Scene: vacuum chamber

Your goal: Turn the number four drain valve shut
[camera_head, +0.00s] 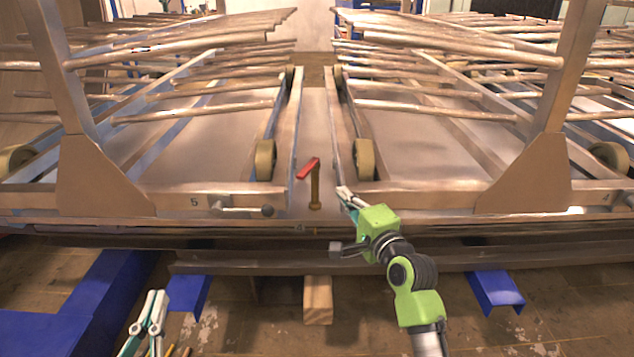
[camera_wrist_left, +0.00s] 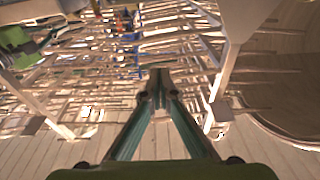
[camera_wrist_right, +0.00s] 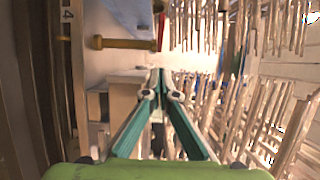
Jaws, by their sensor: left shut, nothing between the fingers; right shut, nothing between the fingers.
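The drain valve has a red lever handle (camera_head: 307,169) on top of an upright brass stem (camera_head: 315,192), in the gap between the two racks. The lever slants toward the lower left in the head view. In the right wrist view the brass stem (camera_wrist_right: 125,43) and part of the red handle (camera_wrist_right: 161,32) show at the top. A 4 mark (camera_wrist_right: 67,15) is on the rail near it. My right gripper (camera_head: 344,192) is shut and empty, just right of the stem and apart from the handle. My left gripper (camera_head: 156,296) is shut and empty, low at the left, far from the valve.
Racks with metal tubes (camera_head: 190,47) and rollers (camera_head: 265,160) stand on both sides of the gap. Blue beams (camera_head: 95,300) and a wooden block (camera_head: 317,298) lie below the front edge.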

